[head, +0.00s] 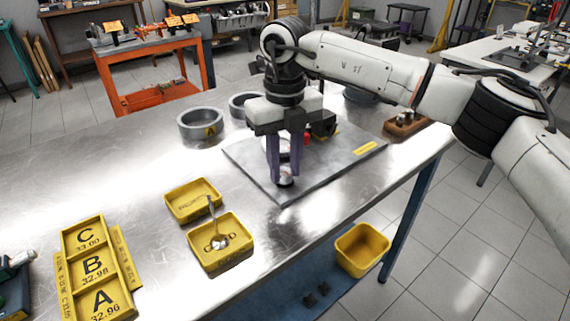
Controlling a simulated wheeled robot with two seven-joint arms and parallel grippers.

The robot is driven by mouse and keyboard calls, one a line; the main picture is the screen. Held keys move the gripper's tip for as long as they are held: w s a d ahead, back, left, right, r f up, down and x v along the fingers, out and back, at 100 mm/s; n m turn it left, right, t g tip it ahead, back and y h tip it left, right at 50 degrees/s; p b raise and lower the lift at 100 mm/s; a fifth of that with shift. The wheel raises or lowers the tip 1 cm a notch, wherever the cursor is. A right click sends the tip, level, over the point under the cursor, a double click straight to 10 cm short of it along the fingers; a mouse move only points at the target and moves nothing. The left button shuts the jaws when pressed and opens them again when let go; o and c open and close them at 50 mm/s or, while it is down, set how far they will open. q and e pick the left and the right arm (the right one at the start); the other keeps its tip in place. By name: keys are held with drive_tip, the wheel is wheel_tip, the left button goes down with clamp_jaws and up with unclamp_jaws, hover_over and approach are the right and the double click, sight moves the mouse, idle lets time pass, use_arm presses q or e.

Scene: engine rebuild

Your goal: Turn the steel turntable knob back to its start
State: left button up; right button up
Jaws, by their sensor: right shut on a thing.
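The steel turntable knob (285,182) sits near the front corner of a grey plate (328,167) on the bench. My right gripper (284,174) points straight down over it, with its dark purple fingers on either side of the knob. The right gripper is shut on the knob. The fingers and gripper body hide most of the turntable behind; a red part (307,138) shows just to the right. My left gripper is not in view.
Two yellow trays (220,262) (192,200) stand left of the plate, the nearer with a metal tool in it. A yellow rack marked A, B, C (70,240) is at left. Grey rings (201,126) stand behind. A yellow bin (361,250) is below the bench edge.

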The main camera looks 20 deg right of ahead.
sight(285, 172)
drive_tip(key=shift+r, duration=0.1)
drive_tip(key=o, duration=1.1)
drive_tip(key=shift+c, duration=0.2)
wheel_tip(285, 172, up, 10)
drive_tip(key=shift+r, duration=0.15)
